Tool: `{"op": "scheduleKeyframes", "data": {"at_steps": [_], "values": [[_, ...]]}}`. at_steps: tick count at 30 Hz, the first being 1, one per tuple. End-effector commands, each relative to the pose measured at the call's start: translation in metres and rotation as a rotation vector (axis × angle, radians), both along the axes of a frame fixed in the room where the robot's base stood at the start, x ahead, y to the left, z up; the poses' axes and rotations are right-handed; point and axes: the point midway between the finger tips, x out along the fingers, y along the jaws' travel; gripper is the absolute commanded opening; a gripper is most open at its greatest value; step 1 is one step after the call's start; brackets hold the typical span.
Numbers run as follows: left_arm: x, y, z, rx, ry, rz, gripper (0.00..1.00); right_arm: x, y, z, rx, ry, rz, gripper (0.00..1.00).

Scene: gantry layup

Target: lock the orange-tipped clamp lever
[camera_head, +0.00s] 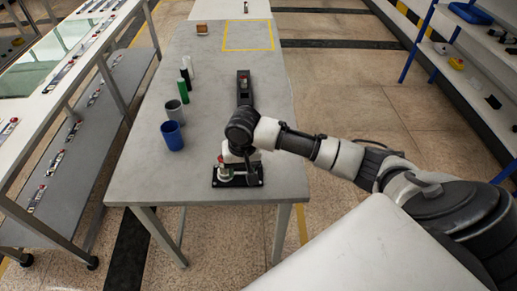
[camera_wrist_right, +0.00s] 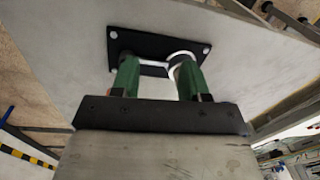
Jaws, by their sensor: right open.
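The clamp's black base plate (camera_head: 252,183) lies near the front edge of the grey table in the head view. In the right wrist view the plate (camera_wrist_right: 138,41) has pale bolts at its corners, and a white curved part (camera_wrist_right: 178,55) stands on it. My right gripper (camera_head: 230,167) is low over the plate and covers much of the clamp. In the wrist view its two green fingers (camera_wrist_right: 156,72) are apart, with the white part close to the right-hand finger; contact cannot be told. My left gripper is not in view.
A blue cup (camera_head: 172,136), a grey cup (camera_head: 177,110), a green cylinder (camera_head: 183,91) and other small cylinders stand left of my arm. A dark elongated object (camera_head: 244,82) lies behind the wrist. A yellow-outlined area (camera_head: 248,48) at the table's back looks clear.

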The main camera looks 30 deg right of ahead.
Motion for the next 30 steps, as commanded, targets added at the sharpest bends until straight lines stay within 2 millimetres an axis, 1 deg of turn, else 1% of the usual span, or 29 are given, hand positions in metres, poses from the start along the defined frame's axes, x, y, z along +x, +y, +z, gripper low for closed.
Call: {"op": "scheduleKeyframes", "data": {"at_steps": [1,6,9,11,13,17,20,24,30], "values": [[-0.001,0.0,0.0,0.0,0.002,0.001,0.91,0.012,-0.017,0.015,-0.023,0.009,-0.065,0.45],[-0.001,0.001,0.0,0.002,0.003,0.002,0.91,0.037,-0.066,0.052,-0.054,0.056,-0.319,0.45],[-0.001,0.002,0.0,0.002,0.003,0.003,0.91,0.044,-0.085,0.067,-0.057,0.07,-0.423,0.45],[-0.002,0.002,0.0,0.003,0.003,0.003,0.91,0.047,-0.092,0.071,-0.057,0.075,-0.46,0.45],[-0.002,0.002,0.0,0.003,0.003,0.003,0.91,0.048,-0.094,0.071,-0.054,0.079,-0.481,0.45],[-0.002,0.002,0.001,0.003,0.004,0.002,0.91,0.047,-0.095,0.058,-0.054,0.083,-0.485,0.45],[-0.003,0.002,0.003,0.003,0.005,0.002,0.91,0.047,-0.095,0.041,-0.055,0.082,-0.484,0.45],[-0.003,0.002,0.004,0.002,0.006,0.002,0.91,0.047,-0.094,0.013,-0.055,0.081,-0.483,0.45],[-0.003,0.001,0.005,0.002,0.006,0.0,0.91,0.047,-0.094,-0.019,-0.054,0.08,-0.481,0.45]]}}
